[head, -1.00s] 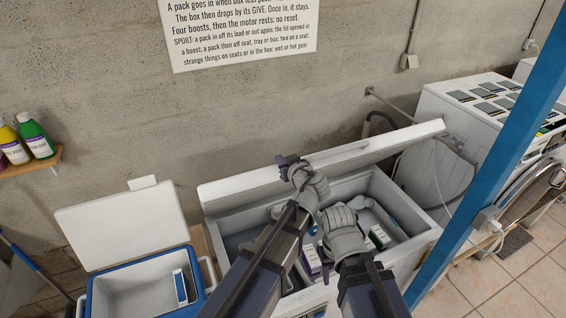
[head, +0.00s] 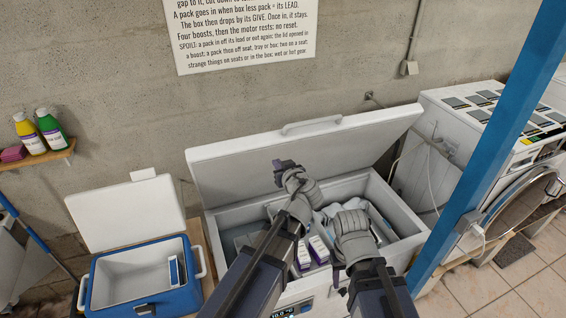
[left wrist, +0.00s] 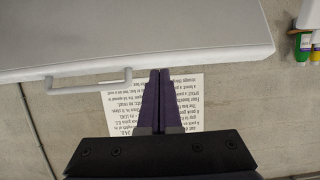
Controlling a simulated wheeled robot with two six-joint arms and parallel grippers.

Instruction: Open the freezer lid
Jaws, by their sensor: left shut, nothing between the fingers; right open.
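The white chest freezer (head: 408,215) stands against the wall. Its lid (head: 235,165) is raised and tilted up at the back, inner face towards me. The lid's handle (head: 312,125) is at its upper edge; lid (left wrist: 200,40) and handle (left wrist: 90,87) also show in the left wrist view. My left gripper (head: 284,165) is shut and empty, in front of the lid and below the handle. Its shut fingers (left wrist: 155,75) show beside the lid edge; whether they touch cannot be told. My right gripper (head: 350,225) is over the freezer's opening, its fingers mostly hidden.
Purple-and-white boxes (head: 318,250) and bags lie in the freezer. A blue cooler (head: 185,300) with its lid up stands at the left. A blue post (head: 490,150) rises at the right, before a white machine (head: 450,125). Bottles (head: 50,130) stand on a wall shelf.

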